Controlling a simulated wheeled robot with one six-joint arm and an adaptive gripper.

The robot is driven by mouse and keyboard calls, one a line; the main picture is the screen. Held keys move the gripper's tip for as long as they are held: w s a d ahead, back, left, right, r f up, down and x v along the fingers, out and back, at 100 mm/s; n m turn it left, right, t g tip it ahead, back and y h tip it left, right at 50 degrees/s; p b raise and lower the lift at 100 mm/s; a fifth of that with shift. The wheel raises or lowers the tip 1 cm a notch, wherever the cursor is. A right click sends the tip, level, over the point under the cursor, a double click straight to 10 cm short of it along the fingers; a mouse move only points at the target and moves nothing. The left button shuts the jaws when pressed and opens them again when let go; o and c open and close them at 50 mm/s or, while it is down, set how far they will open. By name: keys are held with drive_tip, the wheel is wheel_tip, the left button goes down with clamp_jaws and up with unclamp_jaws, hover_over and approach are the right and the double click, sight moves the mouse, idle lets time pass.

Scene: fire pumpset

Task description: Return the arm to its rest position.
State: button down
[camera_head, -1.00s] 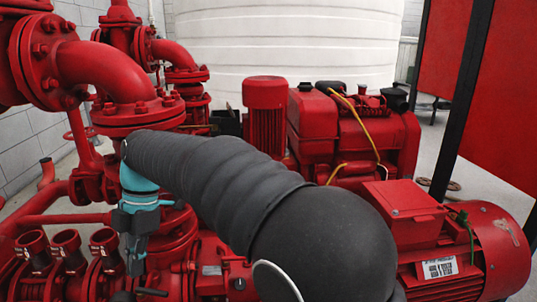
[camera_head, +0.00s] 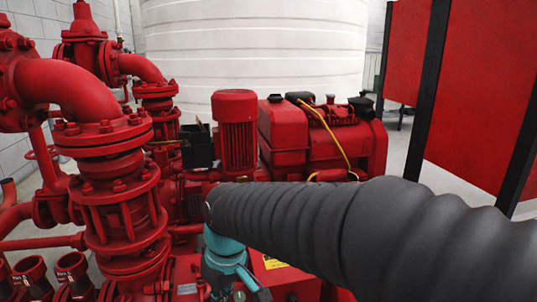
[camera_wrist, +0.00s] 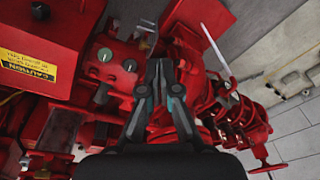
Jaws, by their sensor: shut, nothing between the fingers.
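My arm, in a ribbed dark sleeve (camera_head: 370,232), reaches in from the right edge of the head view, with its teal wrist part (camera_head: 225,250) at the lower middle. The fingertips are cut off or hidden there. In the wrist view my gripper (camera_wrist: 159,68) is shut and empty. Its two dark fingers with teal strips come together in front of red pump parts. A red control box with knobs (camera_wrist: 112,65) lies beyond and left of the fingers. I cannot tell the gap to it, but no touch shows.
Red flanged pipework (camera_head: 118,190) stands left of my arm. A red engine (camera_head: 318,140) and a red upright motor (camera_head: 236,130) are behind it. A white tank (camera_head: 255,50) fills the back. Red panels on black posts (camera_head: 430,90) stand at right, with grey floor between.

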drive_tip(key=s+d+r+m+t, duration=0.1)
drive_tip(key=s+d+m, duration=0.2)
drive_tip(key=d, duration=0.5)
drive_tip(key=s+d+r+m+t+h+p, duration=0.1)
drive_tip(key=s+d+m+t, duration=0.1)
drive_tip(key=d, duration=0.6)
drive_tip(key=s+d+r+m+t, duration=0.1)
drive_tip(key=s+d+m, duration=0.3)
drive_tip(key=d, duration=0.4)
drive_tip(key=shift+d+r+m+t+h, duration=0.3)
drive_tip(key=shift+d+r+t, duration=0.1)
drive_tip(key=shift+t, duration=0.1)
drive_tip(key=shift+a, duration=0.1)
